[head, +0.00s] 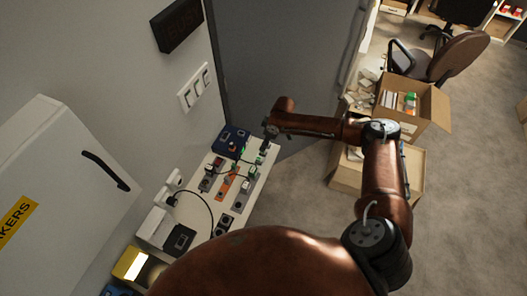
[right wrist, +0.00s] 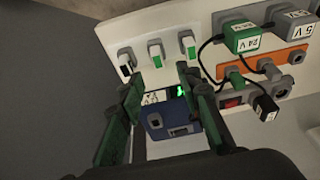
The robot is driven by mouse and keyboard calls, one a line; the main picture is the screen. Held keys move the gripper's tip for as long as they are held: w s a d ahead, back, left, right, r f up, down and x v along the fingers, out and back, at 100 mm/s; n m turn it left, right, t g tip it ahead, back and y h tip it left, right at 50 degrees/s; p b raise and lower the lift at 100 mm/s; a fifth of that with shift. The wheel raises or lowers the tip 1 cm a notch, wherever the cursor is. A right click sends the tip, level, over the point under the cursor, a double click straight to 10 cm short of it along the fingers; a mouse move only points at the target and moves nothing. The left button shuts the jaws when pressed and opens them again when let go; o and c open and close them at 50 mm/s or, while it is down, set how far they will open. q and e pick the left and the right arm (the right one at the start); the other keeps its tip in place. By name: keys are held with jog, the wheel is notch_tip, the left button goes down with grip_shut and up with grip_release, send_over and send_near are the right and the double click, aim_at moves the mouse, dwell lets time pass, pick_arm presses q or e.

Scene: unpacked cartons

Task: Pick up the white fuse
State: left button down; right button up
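In the right wrist view, three small fuse-like pieces stand in a row on a white board (right wrist: 200,25). The left piece (right wrist: 126,69) is white and dark. The middle piece (right wrist: 156,56) and the right piece (right wrist: 189,46) are green and white. I cannot tell for sure which is the white fuse. My right gripper (right wrist: 160,77) is open, its fingers apart just short of the row, with nothing held between them. It also shows small in the head view (head: 268,134), above the far end of the board. My left gripper is out of view.
A blue box (right wrist: 170,119) with a lit green display lies beyond the fingers. Green and grey adapters (right wrist: 240,36), an orange strip (right wrist: 275,63) and black cables crowd the right side. A grey cabinet (head: 60,180) and open cartons (head: 412,100) stand around.

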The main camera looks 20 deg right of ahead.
jog(key=x, duration=0.6)
jog(key=shift+s+d+p, duration=0.15)
jog(key=shift+d+p, duration=0.1)
jog(key=shift+p, duration=0.05)
grip_shut()
jog(key=shift+r, duration=0.5)
jog(key=s+r, duration=1.2)
jog(key=s, duration=0.2)
jog(key=shift+a+b, duration=0.45)
jog(key=shift+a, duration=0.05)
